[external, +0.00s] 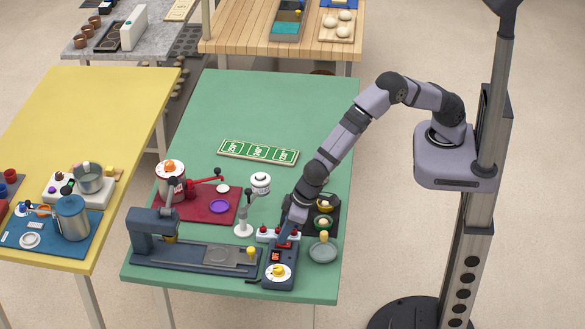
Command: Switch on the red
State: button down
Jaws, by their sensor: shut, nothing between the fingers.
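A dark blue control box (281,270) stands near the front edge of the green table. It has a small red part (275,257) on its top and a yellow knob on a white dial (278,272) below that. A white box (266,236) with red tops stands just behind it. My gripper (287,243) points down at the back end of the control box, beside the red part, and is shut and empty. It partly hides the white box. I cannot tell whether its tips touch anything, or whether the red part is on or off.
A dark press with a long base (190,256) stands left of the control box. A red mat (208,211) with a purple ring lies behind it. A grey-green dish (323,251) and a black tray (333,214) with bowls are on the right. The table's back is mostly clear around a green sign strip (259,151).

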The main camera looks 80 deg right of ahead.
jog(key=shift+w+f+b, duration=0.1)
jog(key=shift+f+b, duration=0.1)
jog(key=shift+b, duration=0.3)
jog(key=shift+s+d+f+b, duration=0.15)
jog(key=shift+s+b, duration=0.25)
jog(key=shift+s, duration=0.55)
jog(key=shift+s+r, duration=0.15)
jog(key=shift+r, duration=0.4)
jog(key=b+v, duration=0.2)
jog(key=v, duration=1.1)
